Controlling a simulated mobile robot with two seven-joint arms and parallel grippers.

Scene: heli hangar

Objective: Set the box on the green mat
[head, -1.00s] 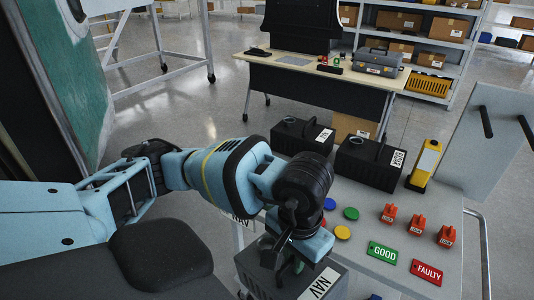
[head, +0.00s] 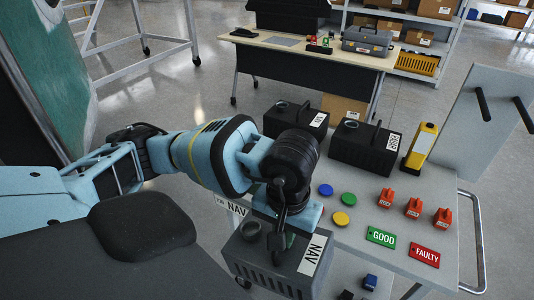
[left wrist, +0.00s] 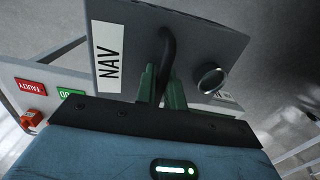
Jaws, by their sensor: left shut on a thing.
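The box is dark grey with a white NAV label, a slotted side and a round fitting on top; it shows in the head view (head: 262,270) and the left wrist view (left wrist: 190,48). My left gripper (head: 285,238) is shut on its dark arched handle, with the green fingers (left wrist: 160,92) around the handle in the left wrist view. The box hangs roughly level at the cart's left edge; its underside is hidden. No green mat can be made out; a green GOOD plate (head: 381,237) lies on the cart. My right gripper is not in view.
The grey cart (head: 345,255) carries a red FAULTY plate (head: 424,255), several orange-red blocks, coloured discs and a yellow device (head: 420,147). Two black boxes (head: 365,150) (head: 296,120) stand at its back. A desk (head: 300,58) is beyond. Floor left of the cart is clear.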

